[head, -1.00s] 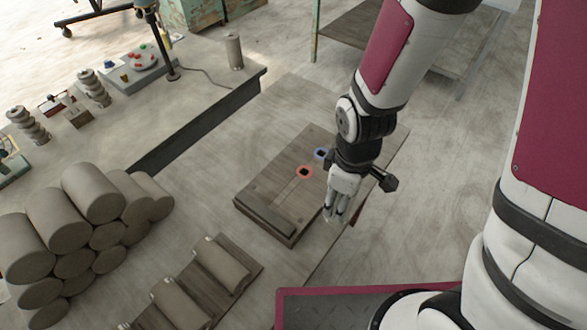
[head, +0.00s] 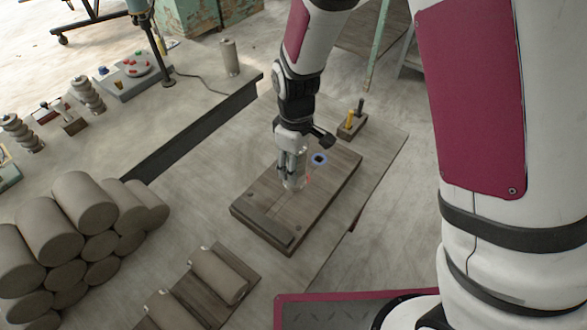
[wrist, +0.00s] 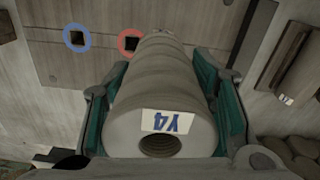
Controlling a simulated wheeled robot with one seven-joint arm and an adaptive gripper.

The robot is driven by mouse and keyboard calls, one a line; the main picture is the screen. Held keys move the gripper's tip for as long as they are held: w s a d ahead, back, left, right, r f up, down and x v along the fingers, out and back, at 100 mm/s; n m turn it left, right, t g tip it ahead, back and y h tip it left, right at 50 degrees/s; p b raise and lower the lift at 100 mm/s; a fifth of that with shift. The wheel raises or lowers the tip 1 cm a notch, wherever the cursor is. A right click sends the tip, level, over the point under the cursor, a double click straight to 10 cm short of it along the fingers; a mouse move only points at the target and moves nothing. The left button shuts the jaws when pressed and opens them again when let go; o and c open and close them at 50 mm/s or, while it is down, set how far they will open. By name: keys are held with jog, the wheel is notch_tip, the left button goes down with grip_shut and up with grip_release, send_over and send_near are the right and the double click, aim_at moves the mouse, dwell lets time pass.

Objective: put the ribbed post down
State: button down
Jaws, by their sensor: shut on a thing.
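The ribbed post (wrist: 160,95) is a light grey cylinder with a "Y4" label and a dark bore at its near end. In the wrist view it lies between the green pads of my gripper, which is shut on it. In the head view my gripper (head: 291,172) is over the wooden board (head: 270,212), pointing down. The board has a square hole ringed in blue (head: 319,159) and one ringed in red (wrist: 130,42). The post's far end partly covers the red ring. I cannot tell whether the post touches the board.
Stacked clay cylinders (head: 85,205) lie at left, and rolls (head: 218,275) rest on a plank in front. A small block (head: 351,124) with pegs stands behind the board. A lone cylinder (head: 230,58) stands on the back bench.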

jog(key=shift+w+a+f, duration=0.2)
jog(key=shift+w+a, duration=0.1)
jog(key=shift+f+p, duration=0.3)
jog(key=shift+f, duration=1.3)
jog(key=shift+f, duration=0.1)
jog(key=c, duration=0.7)
grip_release()
